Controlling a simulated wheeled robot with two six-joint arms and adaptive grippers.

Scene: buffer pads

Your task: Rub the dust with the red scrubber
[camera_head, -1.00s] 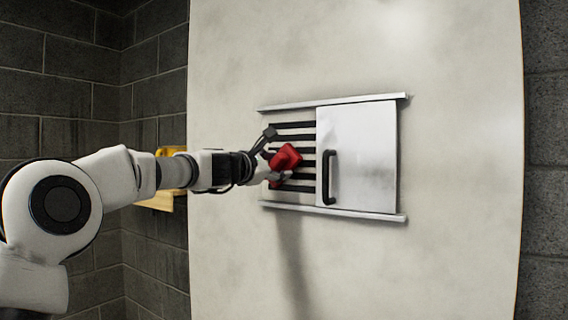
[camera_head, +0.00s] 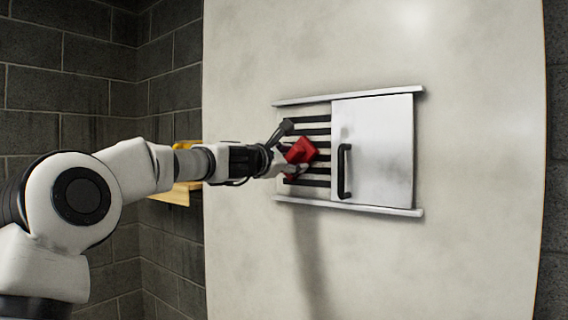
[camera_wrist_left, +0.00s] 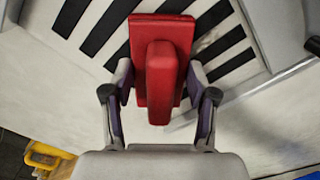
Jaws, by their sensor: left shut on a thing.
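The red scrubber (camera_head: 301,151) is held in my left gripper (camera_head: 287,152), in front of the black-slotted vent (camera_head: 318,131) in the pale wall panel. In the left wrist view my left gripper (camera_wrist_left: 159,100) is shut on the handle of the red scrubber (camera_wrist_left: 161,75), one finger on each side. The scrubber's flat pad faces the vent slats (camera_wrist_left: 107,27). I cannot tell whether it touches them. Greyish dust smudges (camera_wrist_left: 212,38) show faintly between slats beside the scrubber. My right gripper is not in view.
A white sliding door (camera_head: 378,150) with a black handle (camera_head: 344,171) covers the right part of the vent, between upper (camera_head: 350,95) and lower (camera_head: 350,206) rails. A yellow shelf (camera_head: 178,193) is on the brick wall behind my left arm. The panel below is clear.

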